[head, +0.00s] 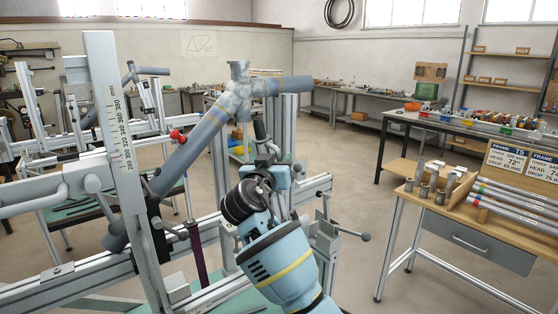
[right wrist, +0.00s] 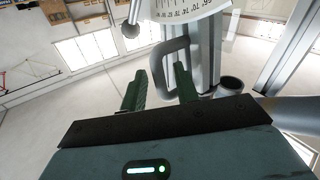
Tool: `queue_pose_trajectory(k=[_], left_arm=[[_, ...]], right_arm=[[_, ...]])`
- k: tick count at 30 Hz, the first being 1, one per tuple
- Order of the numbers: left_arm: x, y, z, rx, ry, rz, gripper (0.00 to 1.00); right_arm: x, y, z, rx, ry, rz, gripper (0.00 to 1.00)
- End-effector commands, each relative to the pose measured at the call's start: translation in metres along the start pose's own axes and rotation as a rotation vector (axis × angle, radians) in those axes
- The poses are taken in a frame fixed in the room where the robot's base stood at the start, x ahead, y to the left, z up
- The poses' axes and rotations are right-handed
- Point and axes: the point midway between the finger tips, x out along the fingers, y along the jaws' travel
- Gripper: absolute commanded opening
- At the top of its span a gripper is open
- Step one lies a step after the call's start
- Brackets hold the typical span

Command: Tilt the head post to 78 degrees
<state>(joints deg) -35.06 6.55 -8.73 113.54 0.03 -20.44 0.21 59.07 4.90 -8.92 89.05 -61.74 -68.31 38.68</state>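The head post (right wrist: 207,50) is an aluminium upright in the right wrist view. A white degree scale (right wrist: 190,10) with dark marks crosses it at the top; I cannot read the set angle. A grey loop handle (right wrist: 160,72) stands at the post's side. My right gripper (right wrist: 160,88) has its two green fingers apart, one on each side of a bar of the handle; contact is not clear. In the head view my right gripper (head: 268,165) is beside the dark handle (head: 261,133), below the blue-grey frame tubes (head: 204,132). My left gripper is not in view.
An upright millimetre scale (head: 112,110) and a red knob (head: 177,135) stand left of my right arm. A clamp lever (head: 350,234) sticks out to its right. A wooden-topped bench (head: 478,222) holds tubes and a card reading head 72°. Floor between is clear.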

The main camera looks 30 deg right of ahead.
Motion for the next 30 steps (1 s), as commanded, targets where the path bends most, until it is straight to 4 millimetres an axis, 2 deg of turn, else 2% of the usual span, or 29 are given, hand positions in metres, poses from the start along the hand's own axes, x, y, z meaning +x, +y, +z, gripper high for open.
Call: queue_pose_trajectory(k=[9,13,18,30], left_arm=[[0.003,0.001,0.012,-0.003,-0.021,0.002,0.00],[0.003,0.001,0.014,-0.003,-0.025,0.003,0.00],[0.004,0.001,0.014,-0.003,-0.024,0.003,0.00],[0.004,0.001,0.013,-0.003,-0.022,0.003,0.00]], right_arm=[[-0.050,-0.002,0.004,0.001,-0.003,-0.004,0.31],[-0.063,-0.001,0.003,0.000,-0.003,-0.002,0.31],[-0.069,0.000,0.001,0.001,-0.001,-0.001,0.31],[-0.068,0.000,0.001,0.000,-0.001,-0.001,0.31]])
